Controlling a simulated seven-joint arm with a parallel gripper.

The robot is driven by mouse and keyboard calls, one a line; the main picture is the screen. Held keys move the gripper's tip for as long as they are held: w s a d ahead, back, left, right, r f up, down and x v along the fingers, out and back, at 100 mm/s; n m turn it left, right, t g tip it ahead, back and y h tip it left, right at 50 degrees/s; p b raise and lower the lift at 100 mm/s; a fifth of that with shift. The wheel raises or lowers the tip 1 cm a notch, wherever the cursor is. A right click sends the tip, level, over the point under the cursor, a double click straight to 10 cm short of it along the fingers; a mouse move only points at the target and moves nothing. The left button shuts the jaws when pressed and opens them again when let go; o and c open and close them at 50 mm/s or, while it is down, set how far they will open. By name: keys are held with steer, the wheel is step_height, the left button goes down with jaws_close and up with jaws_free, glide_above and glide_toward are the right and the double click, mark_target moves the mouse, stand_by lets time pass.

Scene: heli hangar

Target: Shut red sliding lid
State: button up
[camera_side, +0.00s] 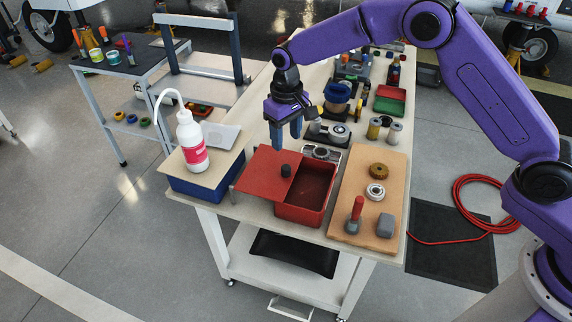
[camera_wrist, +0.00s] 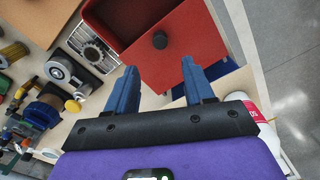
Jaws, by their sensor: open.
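A red box (camera_side: 307,214) stands near the front of the table, with a flat red sliding lid (camera_side: 266,172) on it. The lid has a dark round knob (camera_side: 286,170) and sits shifted to the left, so the right part of the box is open and looks empty. My gripper (camera_side: 286,142) is above and behind the lid, pointing down, with its blue fingers apart and nothing between them. In the wrist view the gripper (camera_wrist: 158,85) is open, and the lid (camera_wrist: 170,62) with its knob (camera_wrist: 159,40) lies beyond the fingertips. No contact with the lid is visible.
A white bottle (camera_side: 191,140) stands on a lidded blue box (camera_side: 204,183) left of the lid. A wooden board (camera_side: 356,177) with several small parts lies right of the red box. A metal part (camera_side: 322,153) and a gauge (camera_side: 336,132) lie behind it.

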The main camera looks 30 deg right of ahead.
mark_target(286, 167)
step_height(286, 167, down, 11)
steer(key=shift+r, duration=0.15)
stand_by(0.4)
